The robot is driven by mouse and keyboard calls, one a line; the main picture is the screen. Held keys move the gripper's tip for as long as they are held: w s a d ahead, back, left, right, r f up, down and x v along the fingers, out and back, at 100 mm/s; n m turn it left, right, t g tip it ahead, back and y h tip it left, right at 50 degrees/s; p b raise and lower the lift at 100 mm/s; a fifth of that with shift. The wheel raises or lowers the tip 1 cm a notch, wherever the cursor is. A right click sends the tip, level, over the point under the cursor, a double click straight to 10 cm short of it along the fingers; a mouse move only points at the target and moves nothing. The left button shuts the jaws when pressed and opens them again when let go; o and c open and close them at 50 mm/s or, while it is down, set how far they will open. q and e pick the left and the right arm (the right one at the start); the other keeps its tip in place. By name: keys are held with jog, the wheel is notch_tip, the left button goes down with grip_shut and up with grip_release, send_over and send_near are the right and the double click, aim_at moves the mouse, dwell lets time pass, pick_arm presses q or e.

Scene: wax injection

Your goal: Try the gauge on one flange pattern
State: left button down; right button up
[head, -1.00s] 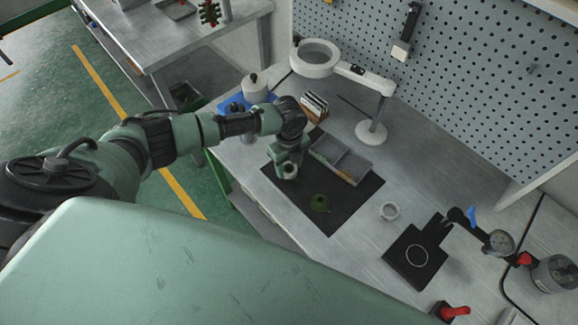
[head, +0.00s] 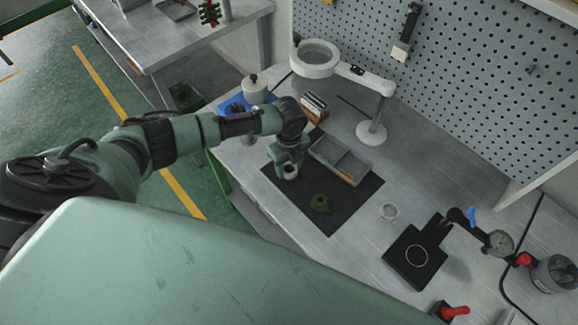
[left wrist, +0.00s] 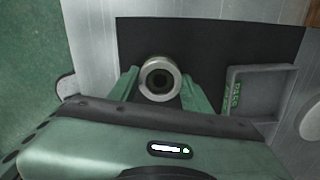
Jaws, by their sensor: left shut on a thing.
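I do not make out the flange pattern in the wrist view. My right gripper is not in view.

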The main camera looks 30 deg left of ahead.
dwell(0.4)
pick_arm(q)
jog(key=shift+r+p, duration=3.1)
jog(key=shift+r, duration=0.1)
